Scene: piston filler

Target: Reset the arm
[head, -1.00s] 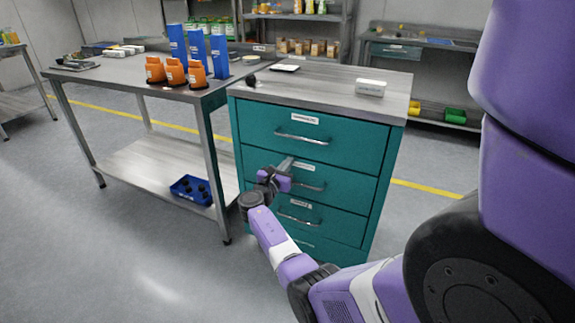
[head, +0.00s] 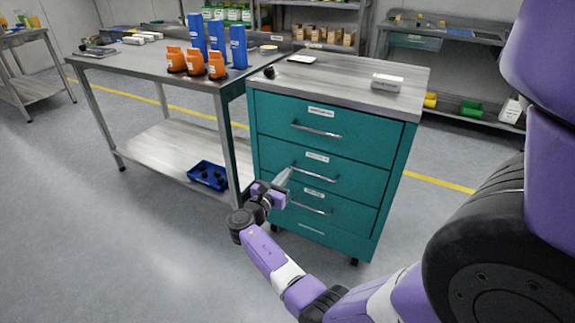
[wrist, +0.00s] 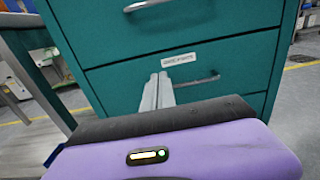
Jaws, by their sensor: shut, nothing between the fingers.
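My gripper (head: 283,177) is in front of the teal drawer cabinet (head: 330,153) in the head view, at about the height of its middle drawers. In the wrist view my gripper's two grey fingers (wrist: 158,90) lie side by side, shut, with nothing between them. They point at the cabinet front (wrist: 235,55), left of a drawer handle (wrist: 204,79) and below a white label. I cannot tell whether the fingertips touch the drawer front. All the drawers look shut.
A metal worktable (head: 150,73) left of the cabinet bears orange containers (head: 196,63) and tall blue holders (head: 238,47). A blue bin (head: 207,175) sits on its lower shelf. The floor at the front left is clear.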

